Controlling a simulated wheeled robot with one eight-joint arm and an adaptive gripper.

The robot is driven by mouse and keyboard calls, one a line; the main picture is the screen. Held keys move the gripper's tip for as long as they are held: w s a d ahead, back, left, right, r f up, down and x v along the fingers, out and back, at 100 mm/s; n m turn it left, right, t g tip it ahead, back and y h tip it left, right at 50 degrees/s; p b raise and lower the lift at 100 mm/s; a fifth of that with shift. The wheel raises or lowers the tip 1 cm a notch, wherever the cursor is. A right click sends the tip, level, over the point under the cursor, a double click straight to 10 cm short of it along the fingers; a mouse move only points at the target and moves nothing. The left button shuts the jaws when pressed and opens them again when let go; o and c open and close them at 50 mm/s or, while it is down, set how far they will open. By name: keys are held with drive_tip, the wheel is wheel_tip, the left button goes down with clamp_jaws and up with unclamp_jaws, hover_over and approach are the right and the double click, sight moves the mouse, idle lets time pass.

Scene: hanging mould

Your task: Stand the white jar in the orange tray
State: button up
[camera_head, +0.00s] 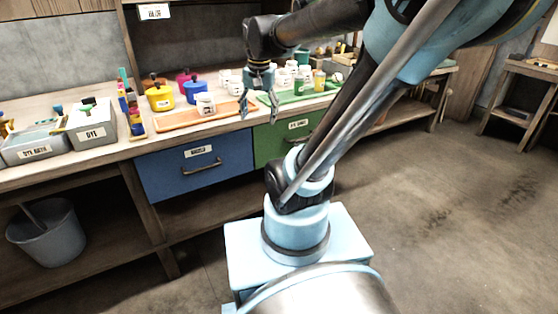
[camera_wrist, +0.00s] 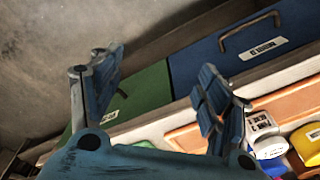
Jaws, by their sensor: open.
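The orange tray (camera_head: 172,124) lies on the bench near its front edge, left of my gripper in the head view. It also shows at the lower right of the wrist view (camera_wrist: 292,101). A white jar (camera_head: 206,105) with a dark-printed label stands upright on the tray, and it shows in the wrist view (camera_wrist: 262,124), partly cut off by my right finger. My gripper (camera_head: 258,107) is open and empty, fingers pointing down near the bench's front edge, right of the tray. In the wrist view nothing is between its fingers (camera_wrist: 161,78).
Yellow (camera_head: 159,97) and blue (camera_head: 195,90) pots stand behind the tray. Several more white jars (camera_head: 303,80) stand around a green tray (camera_head: 318,93) at the right. Blue (camera_head: 192,172) and green (camera_head: 273,140) drawers lie below. Grey dye boxes (camera_head: 92,124) stand left.

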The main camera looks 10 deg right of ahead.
drive_tip(key=s+d+f+n, duration=0.4)
drive_tip(key=s+f+n, duration=0.1)
drive_tip(key=s+f, duration=0.6)
drive_tip(key=shift+f+n+t, duration=0.3)
drive_tip(key=shift+f+t, duration=0.1)
drive_tip(key=shift+f, duration=0.05)
